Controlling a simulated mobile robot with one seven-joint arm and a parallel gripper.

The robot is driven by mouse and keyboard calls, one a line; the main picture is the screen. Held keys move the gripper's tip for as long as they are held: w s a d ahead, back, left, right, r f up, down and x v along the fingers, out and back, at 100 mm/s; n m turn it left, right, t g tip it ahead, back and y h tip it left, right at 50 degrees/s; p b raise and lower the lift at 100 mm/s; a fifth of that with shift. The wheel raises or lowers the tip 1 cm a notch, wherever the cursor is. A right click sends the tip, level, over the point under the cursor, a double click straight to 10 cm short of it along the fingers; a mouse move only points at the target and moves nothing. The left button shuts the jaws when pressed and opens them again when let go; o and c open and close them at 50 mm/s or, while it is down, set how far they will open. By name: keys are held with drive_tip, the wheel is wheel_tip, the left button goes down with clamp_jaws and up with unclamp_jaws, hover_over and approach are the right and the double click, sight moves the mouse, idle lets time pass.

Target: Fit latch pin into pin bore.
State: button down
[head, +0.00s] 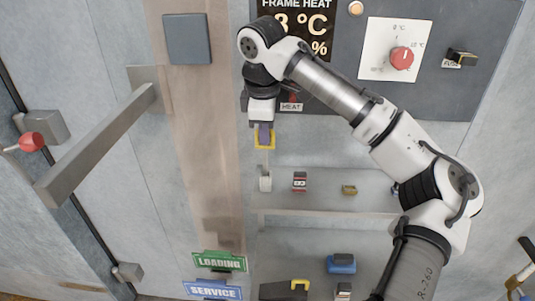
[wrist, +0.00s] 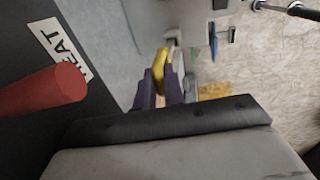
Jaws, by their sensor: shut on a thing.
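My gripper (head: 264,127) points down in front of the grey panel, below the red HEAT control. Its purple fingers are shut on a yellow piece (head: 265,145), which appears to be the latch pin. In the wrist view, the yellow piece (wrist: 160,66) shows between and beyond the fingertips (wrist: 160,88); any shaft on it is hard to make out. A small pale bracket (head: 265,180) stands on the shelf just below the gripper in the head view, apart from the yellow piece. I cannot make out the pin bore for sure.
A red-and-white block (head: 300,181) and a small yellow-brown piece (head: 349,189) sit on the shelf (head: 325,180). A blue piece (head: 341,264) is lower down. A long door handle (head: 100,142) juts out at left. In the wrist view, a red knob (wrist: 45,97) is close at left.

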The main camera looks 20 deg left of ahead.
drive_tip(key=shift+r+p, duration=1.45)
drive_tip(key=shift+r, duration=0.95)
